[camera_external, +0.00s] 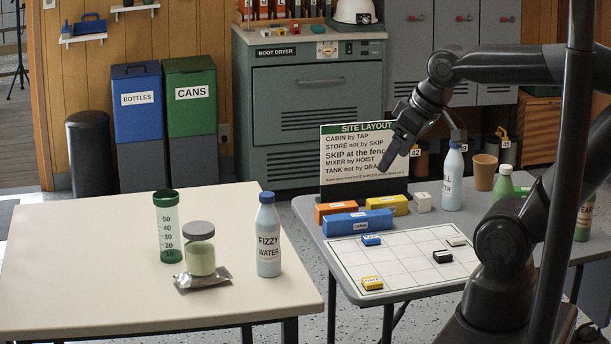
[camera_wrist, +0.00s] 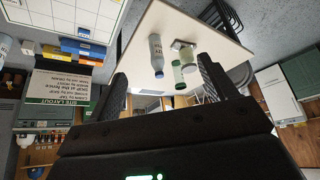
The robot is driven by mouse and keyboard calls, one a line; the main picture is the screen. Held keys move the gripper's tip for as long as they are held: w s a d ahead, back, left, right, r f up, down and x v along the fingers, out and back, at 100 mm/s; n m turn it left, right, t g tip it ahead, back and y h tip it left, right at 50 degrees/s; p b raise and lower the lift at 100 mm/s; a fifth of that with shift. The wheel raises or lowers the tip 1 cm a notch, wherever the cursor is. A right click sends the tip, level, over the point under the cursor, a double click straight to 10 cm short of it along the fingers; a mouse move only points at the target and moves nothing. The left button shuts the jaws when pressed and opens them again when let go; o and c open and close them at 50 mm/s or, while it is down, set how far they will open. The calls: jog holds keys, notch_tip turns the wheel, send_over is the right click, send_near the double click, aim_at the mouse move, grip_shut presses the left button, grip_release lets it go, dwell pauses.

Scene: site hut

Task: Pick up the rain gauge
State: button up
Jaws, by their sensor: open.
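The rain gauge (camera_external: 167,226) is a clear green cylinder with a printed scale reading 10 to 50. It stands upright on the pale table at the left, behind and left of a lidded jar. In the wrist view the rain gauge (camera_wrist: 178,73) shows small and far off, between my fingers in the picture. My gripper (camera_external: 418,152) is open and empty, raised in front of the site layout board, well to the right of the rain gauge. Both dark fingers of my gripper (camera_wrist: 165,82) stand apart in the wrist view.
On the pale table (camera_external: 90,270), the jar (camera_external: 201,256), a silver packet (camera_external: 203,279) and a fizzy water bottle (camera_external: 268,238) stand or lie near the gauge. The table's left and front are clear. The grey table (camera_external: 410,300) holds a grid sheet, blocks, bottles and the board (camera_external: 351,155).

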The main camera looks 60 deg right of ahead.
jog(key=w+r+n, duration=0.1)
jog(key=w+r, duration=0.4)
jog(key=w, duration=0.7)
jog(key=n+g+y, duration=0.1)
jog(key=n, duration=0.2)
send_over(167, 211)
jog(key=s+d, duration=0.2)
jog(key=d, duration=0.1)
notch_tip(167, 211, down, 20)
jog(key=x, duration=0.5)
jog(key=shift+w+f, duration=0.2)
jog(key=shift+w, duration=0.1)
jog(key=shift+s+x, duration=0.2)
jog(key=shift+x, duration=1.15)
jog(key=shift+s+x, duration=0.2)
jog(key=shift+x, duration=1.1)
jog(key=shift+f, duration=0.15)
jog(key=shift+c, duration=0.5)
